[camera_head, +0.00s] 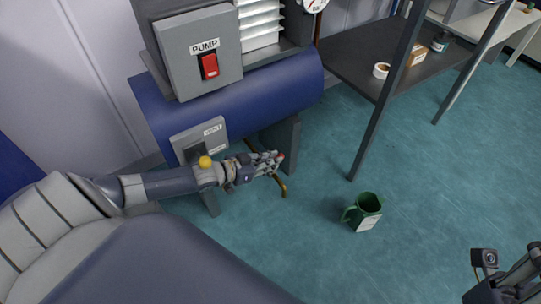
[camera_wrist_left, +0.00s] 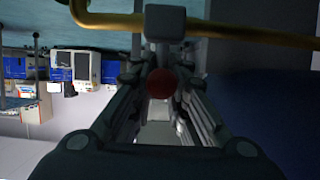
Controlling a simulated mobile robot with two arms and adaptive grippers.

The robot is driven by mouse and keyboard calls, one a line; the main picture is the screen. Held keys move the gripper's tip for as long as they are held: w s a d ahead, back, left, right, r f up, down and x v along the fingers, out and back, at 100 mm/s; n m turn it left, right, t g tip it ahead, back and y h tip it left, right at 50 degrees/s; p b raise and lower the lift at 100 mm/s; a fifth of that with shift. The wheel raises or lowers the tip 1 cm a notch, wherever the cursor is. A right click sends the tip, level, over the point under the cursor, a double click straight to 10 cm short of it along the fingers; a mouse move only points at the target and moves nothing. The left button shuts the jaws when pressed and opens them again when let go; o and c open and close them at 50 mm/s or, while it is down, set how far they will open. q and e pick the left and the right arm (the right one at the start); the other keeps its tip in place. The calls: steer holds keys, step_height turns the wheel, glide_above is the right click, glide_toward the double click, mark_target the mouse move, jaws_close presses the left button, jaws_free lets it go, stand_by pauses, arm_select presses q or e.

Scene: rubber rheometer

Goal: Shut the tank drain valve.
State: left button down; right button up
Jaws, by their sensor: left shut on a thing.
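The blue tank (camera_head: 265,92) lies on dark legs. My left gripper (camera_head: 270,161) is beneath its right part, shut on the drain valve's red knob (camera_head: 281,157). In the left wrist view the red knob (camera_wrist_left: 162,83) sits between the fingers. A brass pipe (camera_head: 283,187) bends down under the tank beside the gripper; the pipe (camera_wrist_left: 240,32) also crosses the top of the left wrist view.
A grey PUMP box (camera_head: 199,50) with a red switch is above the tank. The VENT box (camera_head: 198,138) and a yellow knob (camera_head: 205,162) are close to my left forearm. A green mug (camera_head: 366,211) stands on the floor. A dark shelf (camera_head: 345,55) stands at right.

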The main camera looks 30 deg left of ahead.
arm_select(q)
steer(key=shift+w+a+r, duration=0.1)
steer(key=shift+w+r, duration=0.05)
stand_by(0.4)
steer(key=c, duration=1.7)
jaws_free()
steer(key=shift+s+a, duration=0.1)
steer(key=shift+s, duration=0.35)
steer(key=shift+v, duration=3.3)
steer(key=shift+a, duration=0.1)
